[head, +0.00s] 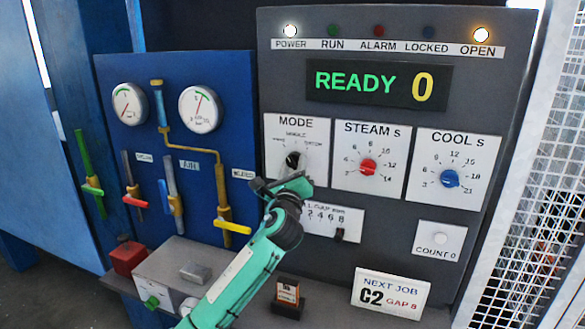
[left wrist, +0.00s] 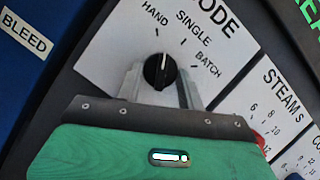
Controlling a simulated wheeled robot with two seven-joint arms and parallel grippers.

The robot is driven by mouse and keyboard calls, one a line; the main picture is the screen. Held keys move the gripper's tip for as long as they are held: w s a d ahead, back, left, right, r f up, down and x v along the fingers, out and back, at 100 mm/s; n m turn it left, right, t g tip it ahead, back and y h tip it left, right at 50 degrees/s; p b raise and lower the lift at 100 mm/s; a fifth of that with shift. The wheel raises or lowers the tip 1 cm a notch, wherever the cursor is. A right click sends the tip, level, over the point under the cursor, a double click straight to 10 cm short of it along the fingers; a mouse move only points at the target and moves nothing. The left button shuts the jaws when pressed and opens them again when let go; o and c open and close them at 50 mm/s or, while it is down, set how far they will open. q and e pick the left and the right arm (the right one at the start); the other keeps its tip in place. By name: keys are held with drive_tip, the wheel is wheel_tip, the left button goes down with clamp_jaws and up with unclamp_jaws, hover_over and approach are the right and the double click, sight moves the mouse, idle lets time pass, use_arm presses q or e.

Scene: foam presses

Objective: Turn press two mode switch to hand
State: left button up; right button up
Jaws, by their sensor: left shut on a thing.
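The mode switch (head: 293,159) is a black knob on the white MODE plate (head: 311,129), at the left of the grey panel. The gripper hides the lower part of the MODE plate. My right gripper is not in view.
The display (head: 376,84) reads READY 0; the POWER lamp (head: 290,31) and OPEN lamp (head: 481,35) are lit. A red STEAM knob (head: 368,167) and blue COOL knob (head: 449,179) sit to the right. A blue board (head: 210,84) with gauges and valve levers stands left.

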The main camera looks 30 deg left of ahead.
use_arm(q)
drive_tip(key=shift+d+r+n+g+y, duration=0.15)
drive_tip(key=shift+n+g, duration=0.1)
drive_tip(key=shift+n, duration=0.6)
drive_tip(key=shift+a+n+g+y, duration=0.15)
drive_tip(key=shift+n+g, duration=0.1)
drive_tip(key=shift+n, duration=0.6)
drive_tip(key=shift+d+p, duration=0.1)
drive_tip(key=shift+p, duration=0.2)
drive_tip(key=o, duration=1)
drive_tip(key=shift+c, duration=0.2)
drive_tip(key=b+v, duration=0.4)
drive_tip(key=v, duration=0.9)
drive_tip(key=shift+s+d+b, duration=0.25)
drive_tip(key=shift+d+b, duration=0.05)
